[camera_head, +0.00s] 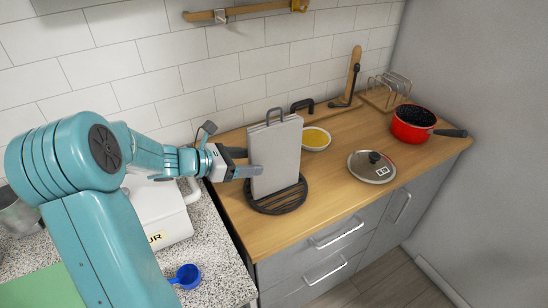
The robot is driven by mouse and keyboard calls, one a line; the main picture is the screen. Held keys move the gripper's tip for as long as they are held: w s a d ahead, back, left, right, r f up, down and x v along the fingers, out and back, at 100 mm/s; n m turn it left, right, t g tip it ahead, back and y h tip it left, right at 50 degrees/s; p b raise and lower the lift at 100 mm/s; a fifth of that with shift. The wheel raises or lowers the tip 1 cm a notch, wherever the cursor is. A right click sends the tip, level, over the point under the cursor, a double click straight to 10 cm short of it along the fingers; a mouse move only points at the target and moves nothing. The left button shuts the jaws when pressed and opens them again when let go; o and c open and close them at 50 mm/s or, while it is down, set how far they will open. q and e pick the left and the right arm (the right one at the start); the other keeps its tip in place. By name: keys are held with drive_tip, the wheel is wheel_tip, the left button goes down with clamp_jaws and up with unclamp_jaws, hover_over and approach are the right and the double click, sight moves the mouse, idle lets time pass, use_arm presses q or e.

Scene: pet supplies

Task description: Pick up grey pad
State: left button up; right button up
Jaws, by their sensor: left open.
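A light grey rectangular slab (279,155), which looks like the grey pad, stands upright with a thin metal loop (275,115) above its top edge. At its foot is a dark round slatted mat (292,201) on the wooden counter. I cannot tell for certain which of the two is called the grey pad. My left gripper (254,162) is open at the slab's left edge, about mid-height. One finger overlaps the slab's front face in the picture; the other ends at its left edge, and its tip may be hidden. My right gripper is out of view.
A white bowl of yellow food (315,138) sits right behind the slab. A white appliance (160,215) and a blue scoop (187,276) are on the speckled counter. Front-centre wood is clear.

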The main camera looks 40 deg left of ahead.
sight(262, 161)
use_arm(q)
drive_tip(key=x, duration=0.2)
drive_tip(key=p+x, duration=0.1)
drive_tip(key=x, duration=0.2)
drive_tip(key=shift+a+f, duration=0.25)
drive_tip(key=shift+s+d+r, duration=0.15)
drive_tip(key=shift+s+d, duration=0.05)
drive_tip(key=shift+c, duration=0.9)
drive_tip(key=shift+w+a, duration=0.1)
drive_tip(key=shift+w, duration=0.05)
drive_tip(key=c, duration=1)
clamp_jaws()
